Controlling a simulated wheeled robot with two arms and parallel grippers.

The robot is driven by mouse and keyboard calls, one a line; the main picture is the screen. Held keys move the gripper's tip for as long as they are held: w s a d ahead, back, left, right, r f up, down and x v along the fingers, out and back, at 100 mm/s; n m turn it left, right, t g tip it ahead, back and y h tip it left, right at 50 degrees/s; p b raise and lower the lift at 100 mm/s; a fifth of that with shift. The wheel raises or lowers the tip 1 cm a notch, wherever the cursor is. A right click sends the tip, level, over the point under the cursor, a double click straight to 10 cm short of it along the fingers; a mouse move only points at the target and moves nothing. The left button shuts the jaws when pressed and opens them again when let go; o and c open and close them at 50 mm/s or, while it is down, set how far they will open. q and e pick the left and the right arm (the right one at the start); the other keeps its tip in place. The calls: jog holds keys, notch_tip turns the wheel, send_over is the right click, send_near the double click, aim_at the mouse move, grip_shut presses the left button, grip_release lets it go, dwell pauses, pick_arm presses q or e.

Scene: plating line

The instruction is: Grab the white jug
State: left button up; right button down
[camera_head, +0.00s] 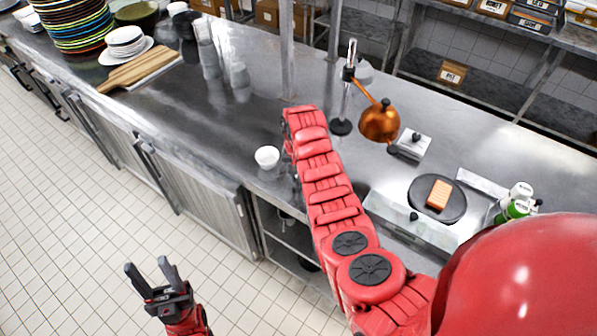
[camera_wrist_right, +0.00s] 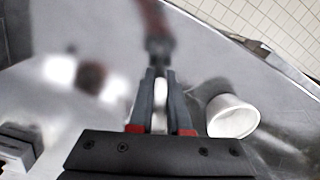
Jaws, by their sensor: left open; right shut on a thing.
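The white jug (camera_head: 267,157) is a small, open-topped white vessel near the counter's front edge, just left of my right arm's end. In the right wrist view the white jug (camera_wrist_right: 232,118) is just right of the fingers, with its round rim showing. My right gripper (camera_wrist_right: 160,76) is shut, with a pale piece between its fingers next to the jug. It looks like the jug's handle, but the joint is hidden. In the head view my arm mostly hides this gripper. My left gripper (camera_head: 149,265) is open and empty over the tiled floor.
A copper kettle (camera_head: 379,122) is beyond my right arm, by a metal stand (camera_head: 341,127). A black round plate (camera_head: 452,209) with an orange block is at right. A wooden board (camera_head: 140,68) and stacked plates (camera_head: 75,25) are at far left.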

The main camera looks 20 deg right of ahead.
jog(key=shift+w+r, duration=0.1)
jog(key=shift+r, duration=0.05)
jog(key=shift+r+b, duration=0.6)
jog(key=shift+b, duration=0.1)
jog(key=shift+r+b, duration=0.85)
jog(key=shift+b, duration=0.05)
jog(key=s+p, duration=0.2)
jog(key=s+a+r+p, duration=0.1)
jog(key=s+p, duration=0.2)
jog(key=p, duration=0.1)
jog(key=shift+s+a+r, duration=0.15)
jog(key=shift+s+a, duration=0.05)
jog(key=shift+s, duration=0.2)
jog(key=s+a+p, duration=0.2)
jog(key=s+p, duration=0.1)
jog(key=s, duration=0.6)
jog(key=shift+s+a+r, duration=0.25)
jog(key=shift+s+a, duration=0.1)
jog(key=shift+a, duration=0.05)
